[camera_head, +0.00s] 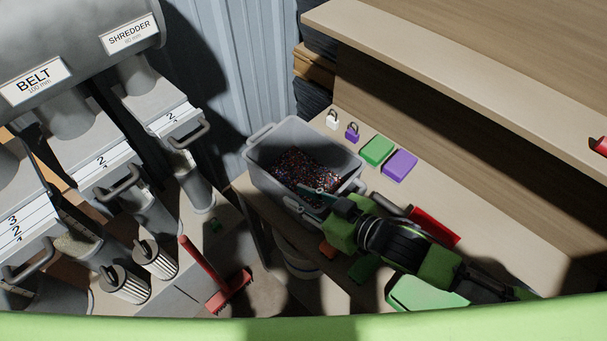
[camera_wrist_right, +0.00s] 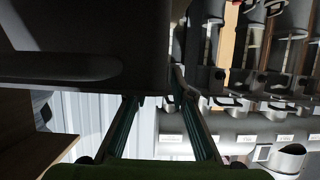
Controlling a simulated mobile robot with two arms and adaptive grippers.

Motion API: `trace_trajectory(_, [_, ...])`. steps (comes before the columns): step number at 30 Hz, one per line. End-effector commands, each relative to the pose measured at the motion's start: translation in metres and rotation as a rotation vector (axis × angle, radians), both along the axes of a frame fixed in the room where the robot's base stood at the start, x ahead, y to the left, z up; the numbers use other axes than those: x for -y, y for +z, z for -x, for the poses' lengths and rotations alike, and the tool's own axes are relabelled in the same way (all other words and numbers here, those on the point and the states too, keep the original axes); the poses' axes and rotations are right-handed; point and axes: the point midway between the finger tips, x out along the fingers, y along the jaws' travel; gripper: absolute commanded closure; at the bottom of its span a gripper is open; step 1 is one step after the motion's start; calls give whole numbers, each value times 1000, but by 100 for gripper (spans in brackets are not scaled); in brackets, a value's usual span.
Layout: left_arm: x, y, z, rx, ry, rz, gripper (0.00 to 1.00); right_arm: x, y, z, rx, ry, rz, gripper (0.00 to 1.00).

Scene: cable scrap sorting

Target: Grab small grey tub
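The small grey tub (camera_head: 262,179) stands on the bench near its left end in the head view, with a handle at each end and dark, multicoloured scrap inside. My right gripper (camera_head: 308,201) is at the tub's near right end. One finger reaches over the rim and the other is outside, below it. In the right wrist view, the dark tub (camera_wrist_right: 85,45) fills the upper left, and the two fingers (camera_wrist_right: 158,92) stand apart at its edge. Contact with the wall or handle is unclear. My left gripper is not in view.
A red item (camera_head: 436,228) lies beside my right arm. A shelf (camera_head: 470,70) overhangs the bench's back. A red brush (camera_head: 228,292) is at lower left.

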Motion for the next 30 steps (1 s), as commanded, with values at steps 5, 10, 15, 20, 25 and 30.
trace_trajectory(5, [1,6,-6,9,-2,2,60,-9,-4,-7,-1,0,-1,78])
trace_trajectory(10, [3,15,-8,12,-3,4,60,-25,-13,-20,1,0,-1,78])
trace_trajectory(15, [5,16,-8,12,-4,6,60,-35,-22,-31,0,-1,0,78])
trace_trajectory(20, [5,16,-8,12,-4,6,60,-37,-24,-32,0,0,0,78])
trace_trajectory(25, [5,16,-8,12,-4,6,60,-37,-24,-32,0,0,0,88])
trace_trajectory(30, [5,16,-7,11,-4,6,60,-37,-24,-32,-1,0,1,100])
